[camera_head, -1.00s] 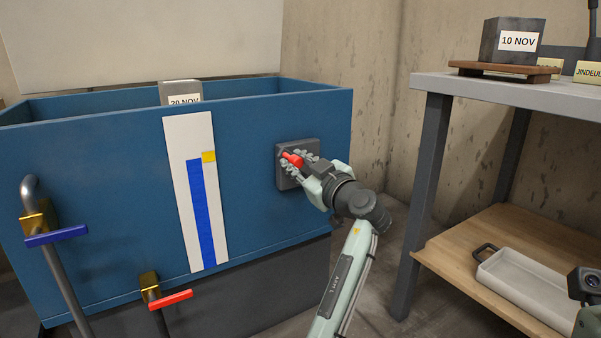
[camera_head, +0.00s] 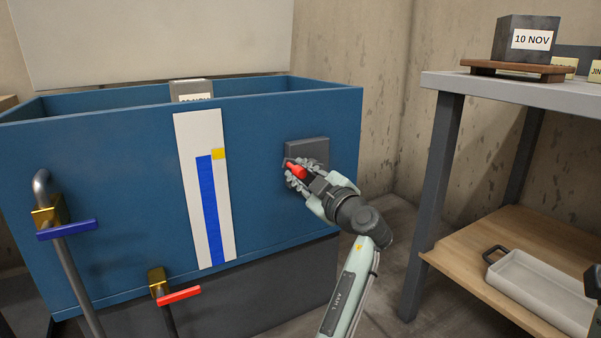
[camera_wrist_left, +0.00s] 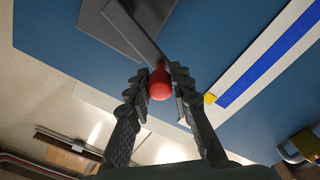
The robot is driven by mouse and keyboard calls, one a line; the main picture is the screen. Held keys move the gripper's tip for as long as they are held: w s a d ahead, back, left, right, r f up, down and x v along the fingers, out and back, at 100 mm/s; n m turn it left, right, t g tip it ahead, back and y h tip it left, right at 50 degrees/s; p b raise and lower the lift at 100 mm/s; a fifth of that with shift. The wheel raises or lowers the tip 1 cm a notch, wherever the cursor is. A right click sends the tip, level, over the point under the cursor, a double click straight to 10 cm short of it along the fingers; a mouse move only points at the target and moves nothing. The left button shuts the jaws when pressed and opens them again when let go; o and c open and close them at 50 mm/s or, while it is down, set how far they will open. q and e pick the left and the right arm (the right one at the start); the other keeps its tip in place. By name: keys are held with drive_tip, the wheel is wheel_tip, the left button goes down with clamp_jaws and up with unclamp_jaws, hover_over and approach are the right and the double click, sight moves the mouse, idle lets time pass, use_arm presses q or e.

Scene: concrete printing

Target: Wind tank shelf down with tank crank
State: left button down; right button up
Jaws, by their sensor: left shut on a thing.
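The blue tank (camera_head: 110,170) stands at the left in the head view. The tank crank shows its red knob (camera_head: 296,171) in front of a grey plate (camera_head: 312,149) on the tank's front, at the right. My left gripper (camera_head: 299,175) is shut on the red knob, which sits below the plate's middle. In the left wrist view the knob (camera_wrist_left: 160,86) is between both fingers, with the grey crank arm (camera_wrist_left: 134,31) running up from it. A grey block (camera_head: 189,87) with a date label shows just above the tank's rim. The tank shelf is hidden inside.
A white gauge strip (camera_head: 185,140) with a blue bar and yellow marker is on the tank front. A blue-handled tap (camera_head: 67,229) and red-handled tap (camera_head: 179,294) stand before it. A grey table (camera_head: 520,92) with a lower wooden shelf stands at the right.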

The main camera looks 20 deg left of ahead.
use_arm(q)
drive_tip(key=shift+f, duration=0.1)
drive_tip(key=c, duration=1.3)
unclamp_jaws()
drive_tip(key=v, duration=0.7)
drive_tip(key=shift+s+d, duration=0.2)
drive_tip(key=shift+d, duration=0.05)
